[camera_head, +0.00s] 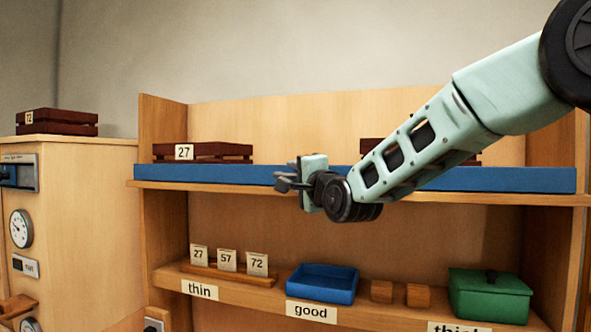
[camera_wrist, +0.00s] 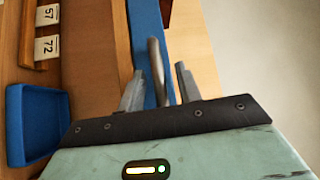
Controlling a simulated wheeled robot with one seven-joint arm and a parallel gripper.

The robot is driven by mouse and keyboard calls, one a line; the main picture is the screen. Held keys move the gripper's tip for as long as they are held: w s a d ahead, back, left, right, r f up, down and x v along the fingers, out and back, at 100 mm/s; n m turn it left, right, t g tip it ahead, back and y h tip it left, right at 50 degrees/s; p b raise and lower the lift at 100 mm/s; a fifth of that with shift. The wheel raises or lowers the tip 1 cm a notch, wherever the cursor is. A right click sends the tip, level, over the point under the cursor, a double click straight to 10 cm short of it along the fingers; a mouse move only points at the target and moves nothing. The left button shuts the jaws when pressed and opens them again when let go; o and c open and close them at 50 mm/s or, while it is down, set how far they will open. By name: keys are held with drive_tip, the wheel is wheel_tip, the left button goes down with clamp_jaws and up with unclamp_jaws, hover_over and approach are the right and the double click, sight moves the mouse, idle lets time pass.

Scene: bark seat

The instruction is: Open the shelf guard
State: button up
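The shelf guard (camera_head: 225,173) is a long blue bar along the front of the upper shelf, and it stands upright there. It also shows as a blue strip in the wrist view (camera_wrist: 146,28). A grey rod-like handle (camera_wrist: 156,68) sits in front of the guard in the wrist view. My gripper (camera_head: 284,180) is at the middle of the guard in the head view. In the wrist view my gripper (camera_wrist: 160,85) has its two fingers apart, one on each side of the handle, with gaps visible. My arm hides part of the guard's right half.
Brown slatted crates, one marked 27 (camera_head: 203,151), stand behind the guard. The lower shelf holds numbered cards (camera_head: 228,260), a blue tray (camera_head: 322,288), small wooden blocks (camera_head: 381,291) and a green lidded box (camera_head: 490,300). A cabinet with gauges (camera_head: 21,228) is at left.

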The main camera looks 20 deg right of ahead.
clamp_jaws()
drive_tip(key=shift+f+b, duration=0.2)
drive_tip(key=shift+b, duration=0.3)
wheel_tip(320, 180, down, 7)
drive_tip(key=n+g+y+b, duration=0.9)
drive_tip(key=n+y+b, duration=1.2)
drive_tip(key=n+b, duration=1)
drive_tip(key=shift+w+n+g, duration=0.2)
drive_tip(key=shift+n+g, duration=0.2)
drive_tip(key=shift+n, duration=0.4)
drive_tip(key=shift+d+n+g+y, duration=0.1)
drive_tip(key=shift+n+g+y, duration=0.2)
